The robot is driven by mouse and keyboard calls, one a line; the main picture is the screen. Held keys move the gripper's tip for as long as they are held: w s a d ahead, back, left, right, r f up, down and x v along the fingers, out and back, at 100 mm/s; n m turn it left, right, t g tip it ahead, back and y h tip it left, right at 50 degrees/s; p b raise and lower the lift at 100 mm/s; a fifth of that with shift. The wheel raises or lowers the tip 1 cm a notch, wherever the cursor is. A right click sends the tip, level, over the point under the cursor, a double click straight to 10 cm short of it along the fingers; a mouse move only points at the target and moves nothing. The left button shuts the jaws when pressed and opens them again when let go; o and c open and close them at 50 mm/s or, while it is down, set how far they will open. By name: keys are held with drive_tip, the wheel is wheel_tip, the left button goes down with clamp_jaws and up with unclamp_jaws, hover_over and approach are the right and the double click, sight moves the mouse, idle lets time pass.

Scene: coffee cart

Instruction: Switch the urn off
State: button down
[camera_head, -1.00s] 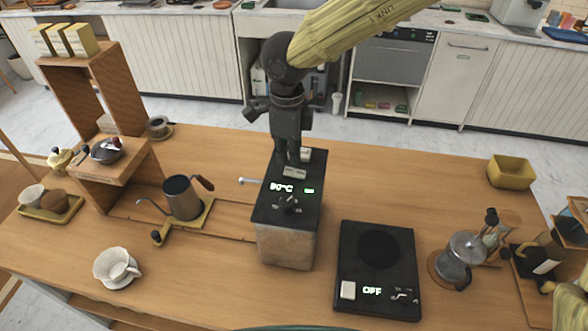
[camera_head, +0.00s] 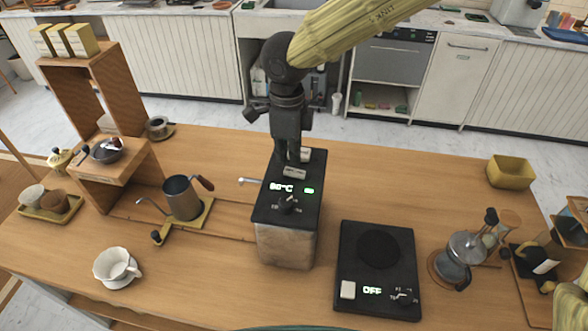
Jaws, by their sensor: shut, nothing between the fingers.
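The urn (camera_head: 286,240) is a box with a dark top and a metal-coloured front, standing mid-table. Its lit green display (camera_head: 282,187) shows a temperature that looks like 90°C or 80°C, with a second small green sign to the right. A dark knob (camera_head: 287,204) sits below the display. Light switches or buttons (camera_head: 294,172) sit on the top behind the display. My gripper (camera_head: 292,160) is shut and empty, pointing down at the back of the urn top, at or just above the switches. Whether it touches one I cannot tell.
A black scale or hot plate (camera_head: 345,250) reading OFF stands to the right. The table behind the urn's right is clear.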

sight(290, 170)
drive_tip(key=shift+f, duration=1.2)
idle(1.0)
drive_tip(key=shift+r, duration=0.15)
wheel_tip(290, 170, up, 7)
drive_tip(key=p, duration=0.7)
drive_tip(key=shift+p, duration=0.4)
drive_tip(key=shift+d+f, duration=0.1)
drive_tip(key=shift+f, duration=0.1)
